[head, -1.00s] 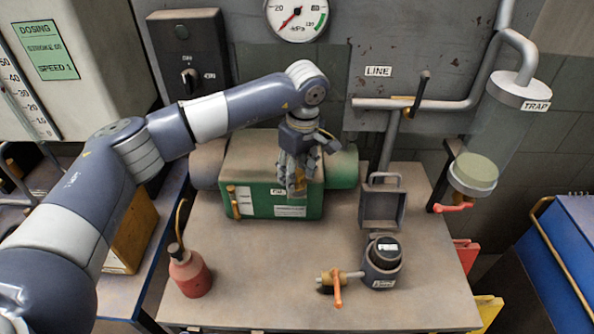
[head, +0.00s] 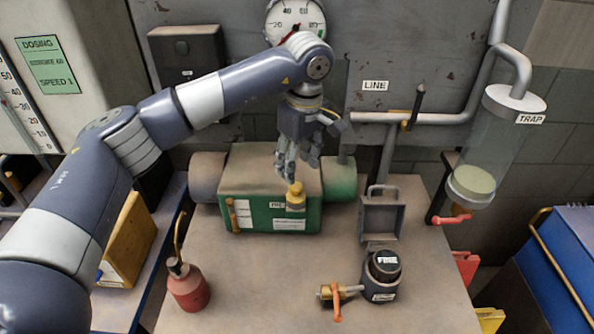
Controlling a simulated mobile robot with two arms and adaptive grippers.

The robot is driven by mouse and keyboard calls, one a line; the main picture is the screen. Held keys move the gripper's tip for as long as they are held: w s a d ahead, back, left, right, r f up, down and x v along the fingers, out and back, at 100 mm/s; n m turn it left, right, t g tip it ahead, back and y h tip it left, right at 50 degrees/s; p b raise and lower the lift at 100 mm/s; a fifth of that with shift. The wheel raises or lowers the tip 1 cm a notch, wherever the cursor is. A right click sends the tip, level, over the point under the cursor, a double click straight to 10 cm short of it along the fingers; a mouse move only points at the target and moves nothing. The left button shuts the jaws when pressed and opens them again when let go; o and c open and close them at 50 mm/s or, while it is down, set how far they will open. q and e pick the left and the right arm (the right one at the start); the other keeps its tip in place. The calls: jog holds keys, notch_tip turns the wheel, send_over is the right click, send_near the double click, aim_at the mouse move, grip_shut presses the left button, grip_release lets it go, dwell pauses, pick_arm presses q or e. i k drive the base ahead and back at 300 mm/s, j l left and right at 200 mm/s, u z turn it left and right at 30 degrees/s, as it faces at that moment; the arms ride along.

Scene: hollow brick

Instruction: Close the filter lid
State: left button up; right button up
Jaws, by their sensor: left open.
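The filter (head: 381,278) is a small dark grey round housing on the bench, right of centre, with a black insert marked FINE (head: 384,262) in its top. Directly behind it a grey square lid with a handle (head: 381,216) stands up, its hollow side facing me; it looks like the filter's lid, raised open. The hinge is too small to make out. My left gripper (head: 297,168) is open and points down above the green box, left of the raised lid and apart from it. My right gripper is not in view.
The green box (head: 262,214) with a yellow cap (head: 295,194) is below my left gripper. An orange-handled valve (head: 336,300) sticks out left of the filter. A red oil can (head: 188,288) stands front left. The bench (head: 265,285) is clear between them. A pipe (head: 430,117) runs behind.

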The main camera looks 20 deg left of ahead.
aim_at(381, 218)
jog(key=k+l, duration=0.9)
